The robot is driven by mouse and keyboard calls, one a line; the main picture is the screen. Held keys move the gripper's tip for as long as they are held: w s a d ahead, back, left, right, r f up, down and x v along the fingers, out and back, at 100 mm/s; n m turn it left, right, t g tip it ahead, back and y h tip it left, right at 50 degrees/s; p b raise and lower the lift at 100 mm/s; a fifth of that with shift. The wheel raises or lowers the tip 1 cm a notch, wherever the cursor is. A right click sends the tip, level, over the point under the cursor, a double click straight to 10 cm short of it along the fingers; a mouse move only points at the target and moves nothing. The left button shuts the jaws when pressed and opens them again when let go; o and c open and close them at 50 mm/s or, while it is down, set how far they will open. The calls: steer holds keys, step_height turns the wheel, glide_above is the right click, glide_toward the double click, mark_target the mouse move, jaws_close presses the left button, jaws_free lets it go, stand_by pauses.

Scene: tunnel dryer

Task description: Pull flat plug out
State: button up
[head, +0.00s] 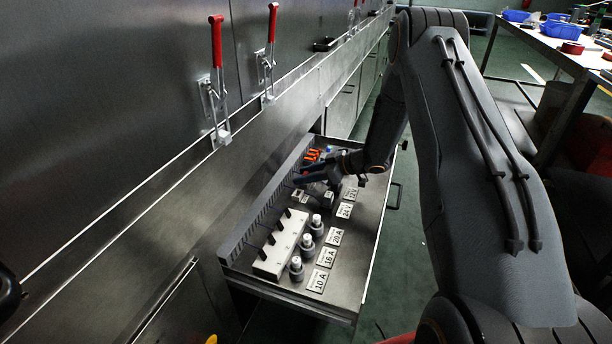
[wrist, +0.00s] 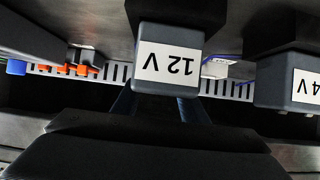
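My gripper (head: 312,176) reaches down into the open drawer, over its far part near the 12 V label. In the wrist view a dark grey block marked 12 V (wrist: 168,62) hangs upside down in the picture, directly in front of my gripper (wrist: 158,105). Parts of two bluish-dark fingers show apart below the block. The block hides their tips, so I cannot tell whether they touch or grip anything. A second grey block (wrist: 288,82), its label partly cut off, is to the right. I cannot tell for sure which part is the flat plug.
The drawer (head: 345,262) holds a slotted rail (head: 262,212), a white strip with black levers (head: 281,245), several grey-white round fuses (head: 296,268) and orange connectors (head: 312,155). Steel panels with red-handled clamps (head: 217,45) stand left. A workbench (head: 550,45) is back right.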

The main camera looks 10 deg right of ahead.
mark_target(305, 173)
jaws_close()
steer(key=shift+r+p, duration=0.6)
steer(key=shift+r, duration=0.15)
stand_by(0.9)
steer(key=shift+r+p, duration=0.5)
steer(key=shift+r, duration=0.1)
steer(key=shift+r+p, duration=1.65)
steer(key=shift+r, duration=0.75)
